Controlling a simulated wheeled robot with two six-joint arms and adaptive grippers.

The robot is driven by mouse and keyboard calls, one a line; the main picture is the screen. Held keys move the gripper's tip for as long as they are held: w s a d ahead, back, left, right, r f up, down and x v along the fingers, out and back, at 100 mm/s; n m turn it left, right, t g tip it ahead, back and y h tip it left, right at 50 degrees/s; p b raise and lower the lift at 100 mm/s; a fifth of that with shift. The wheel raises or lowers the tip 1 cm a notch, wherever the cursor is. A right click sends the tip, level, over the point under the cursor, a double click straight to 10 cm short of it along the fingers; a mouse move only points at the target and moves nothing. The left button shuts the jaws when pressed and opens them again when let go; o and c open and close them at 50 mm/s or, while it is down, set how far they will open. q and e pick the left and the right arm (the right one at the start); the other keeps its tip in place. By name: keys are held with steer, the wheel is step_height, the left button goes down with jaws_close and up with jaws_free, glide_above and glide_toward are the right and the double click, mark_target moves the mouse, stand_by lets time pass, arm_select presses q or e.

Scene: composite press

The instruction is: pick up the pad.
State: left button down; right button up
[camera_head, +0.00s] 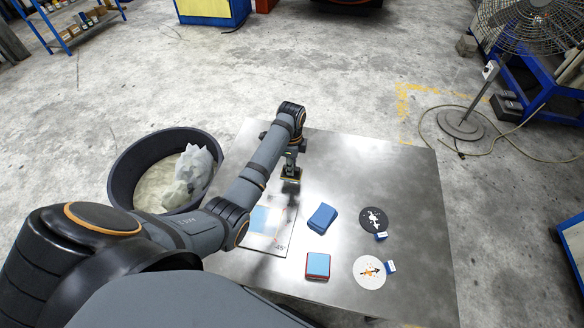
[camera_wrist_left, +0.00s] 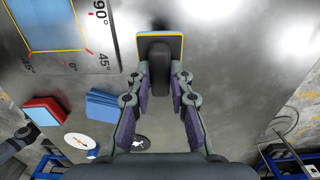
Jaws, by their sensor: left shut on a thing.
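The pad (camera_head: 290,174) is a small dark plate with a yellow edge. My left gripper (camera_head: 292,157) reaches down from above at the back middle of the metal table. In the left wrist view its fingers (camera_wrist_left: 161,88) are shut on the handle, one on each side. The pad appears to be held a little above the table, with a dark patch below it.
A board with angle marks and a blue sheet (camera_head: 262,221) lies beside the pad, partly behind my arm. A blue stack (camera_head: 322,217), a red-edged blue stack (camera_head: 317,265), a black disc (camera_head: 373,220) and a white disc (camera_head: 369,272) lie rightward. A black tub (camera_head: 125,172) stands left.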

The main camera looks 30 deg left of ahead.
arm_select(q)
steer(key=s+d+r+p, duration=0.4)
steer(key=s+r, duration=0.4)
steer(key=s, duration=0.3)
steer(key=shift+s+d, duration=0.2)
steer(key=shift+s, duration=0.05)
steer(key=c, duration=1.7)
jaws_free()
steer(key=shift+c, duration=0.2)
jaws_close()
